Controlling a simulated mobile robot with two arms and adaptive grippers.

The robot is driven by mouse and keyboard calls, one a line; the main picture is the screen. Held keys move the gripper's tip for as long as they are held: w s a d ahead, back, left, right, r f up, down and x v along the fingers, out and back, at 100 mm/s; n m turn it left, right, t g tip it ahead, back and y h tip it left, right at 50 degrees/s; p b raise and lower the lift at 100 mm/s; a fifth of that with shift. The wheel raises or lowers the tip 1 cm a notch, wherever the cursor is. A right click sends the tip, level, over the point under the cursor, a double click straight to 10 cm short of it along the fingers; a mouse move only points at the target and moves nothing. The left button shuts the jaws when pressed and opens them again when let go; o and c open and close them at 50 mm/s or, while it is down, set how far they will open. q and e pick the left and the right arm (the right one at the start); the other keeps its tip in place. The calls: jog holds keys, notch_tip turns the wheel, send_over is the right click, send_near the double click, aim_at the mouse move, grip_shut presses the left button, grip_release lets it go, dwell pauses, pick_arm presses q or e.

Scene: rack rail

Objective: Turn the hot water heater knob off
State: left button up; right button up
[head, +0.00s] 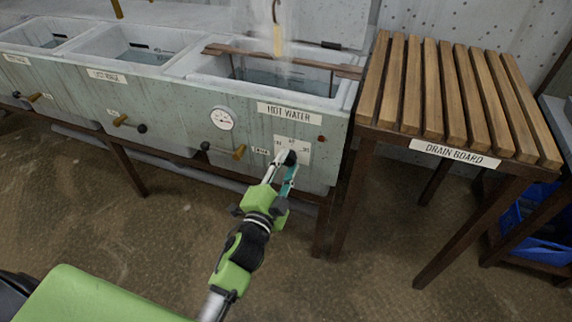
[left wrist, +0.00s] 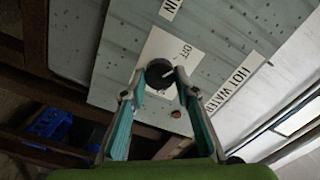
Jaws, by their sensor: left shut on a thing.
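The hot water heater knob (head: 290,157) is a small black dial on a white plate (head: 304,148) on the front of the sink under the HOT WATER label (head: 290,112). My left gripper (head: 283,165) reaches it from below, with its fingertips at the knob. In the left wrist view the black knob (left wrist: 158,73) sits between the two fingertips (left wrist: 155,88), which are shut on its sides. A pale mark on the knob slants to the upper right, roughly towards the printed OFF (left wrist: 186,50). My right gripper is not in view.
A round gauge (head: 222,118) and a brass lever tap (head: 238,152) are left of the knob. A small red light (head: 322,139) is beside the plate. A slatted drain board (head: 450,90) stands at right, with a blue crate (head: 535,215) beyond. The floor in front is clear.

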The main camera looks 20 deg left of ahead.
pick_arm(q)
jog(key=o, duration=1.1)
jog(key=s, duration=1.2)
jog(key=shift+a, duration=0.2)
